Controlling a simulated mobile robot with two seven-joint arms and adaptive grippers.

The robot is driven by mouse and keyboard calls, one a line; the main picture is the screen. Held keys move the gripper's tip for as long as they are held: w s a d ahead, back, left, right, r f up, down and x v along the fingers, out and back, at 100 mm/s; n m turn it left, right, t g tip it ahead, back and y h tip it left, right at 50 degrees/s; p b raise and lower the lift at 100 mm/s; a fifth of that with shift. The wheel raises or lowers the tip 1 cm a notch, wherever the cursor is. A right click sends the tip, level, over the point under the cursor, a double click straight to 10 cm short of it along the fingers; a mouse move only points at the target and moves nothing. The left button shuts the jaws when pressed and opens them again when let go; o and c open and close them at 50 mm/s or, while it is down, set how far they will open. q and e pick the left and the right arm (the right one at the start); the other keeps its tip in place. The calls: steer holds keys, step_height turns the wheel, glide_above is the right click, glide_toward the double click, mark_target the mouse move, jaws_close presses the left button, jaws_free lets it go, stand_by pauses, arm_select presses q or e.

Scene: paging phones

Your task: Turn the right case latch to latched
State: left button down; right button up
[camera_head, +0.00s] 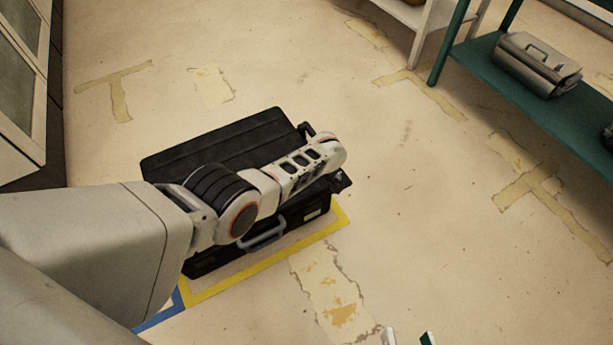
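A black case (222,140) with a ridged lid lies on the floor. Its front face has a grey handle (262,236) and a small pale label (312,213). My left arm comes in from the left and crosses over the case, covering its middle. I cannot make out the right case latch or its position. Small dark parts show around the arm's end, and I cannot tell whether they belong to the case or to my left gripper. Only the fingertips of my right gripper (408,339) show at the bottom edge, apart with nothing between them.
Yellow tape (262,268) and blue tape (160,318) edge the case's front. A green shelf (500,78) carrying a metal toolbox (537,65) stands at upper right, with a white shelf (425,22) beside it. Cabinets (22,75) stand at left. The floor right of the case is clear.

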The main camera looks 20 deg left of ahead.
arm_select(q)
steer(key=shift+s+d+f, duration=0.15)
steer(key=shift+f, duration=0.05)
steer(key=c, duration=2.1)
jaws_free()
steer(key=shift+c, duration=0.2)
steer(key=shift+r, duration=0.1)
steer(key=shift+d+r, duration=0.3)
steer(key=shift+r, duration=0.2)
steer(key=v, duration=0.6)
steer(key=shift+r, duration=0.2)
steer(key=shift+a, duration=0.1)
